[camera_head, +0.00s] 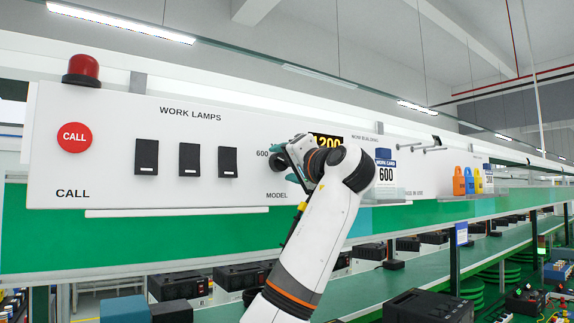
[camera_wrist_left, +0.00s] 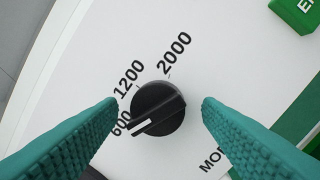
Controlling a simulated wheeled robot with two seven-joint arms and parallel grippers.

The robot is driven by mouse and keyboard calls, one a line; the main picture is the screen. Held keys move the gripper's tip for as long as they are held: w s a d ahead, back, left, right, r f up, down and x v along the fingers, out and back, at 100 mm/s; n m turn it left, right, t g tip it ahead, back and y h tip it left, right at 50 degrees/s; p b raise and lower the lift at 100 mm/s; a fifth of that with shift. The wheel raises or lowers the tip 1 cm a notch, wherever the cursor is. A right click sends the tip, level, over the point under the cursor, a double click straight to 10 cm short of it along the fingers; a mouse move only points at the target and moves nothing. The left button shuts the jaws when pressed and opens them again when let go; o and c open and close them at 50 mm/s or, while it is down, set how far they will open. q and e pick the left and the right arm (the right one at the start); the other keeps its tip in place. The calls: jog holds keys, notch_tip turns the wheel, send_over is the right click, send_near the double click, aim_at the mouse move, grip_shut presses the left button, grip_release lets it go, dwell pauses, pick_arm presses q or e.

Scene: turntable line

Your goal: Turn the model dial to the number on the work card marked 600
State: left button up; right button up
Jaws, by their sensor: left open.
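The black model dial (camera_wrist_left: 158,108) sits on the white panel, with 600, 1200 and 2000 printed around it. Its white pointer mark faces lower left, by the 600. In the head view the dial (camera_head: 276,162) is partly covered by my left gripper (camera_head: 286,160). That gripper is open, its teal fingers on either side of the dial with visible gaps in the wrist view. The work card (camera_head: 386,173) stands to the right, marked 600. My right gripper is not in view.
Three black lamp switches (camera_head: 190,158) and a red CALL button (camera_head: 74,138) are at left. A green conveyor (camera_head: 430,268) runs below.

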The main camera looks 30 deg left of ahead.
pick_arm(q)
jog(key=shift+s+d+f, duration=0.15)
jog(key=shift+s+d, duration=0.05)
jog(key=shift+d, duration=0.2)
jog(key=b+v, duration=0.5)
jog(key=v, duration=0.6)
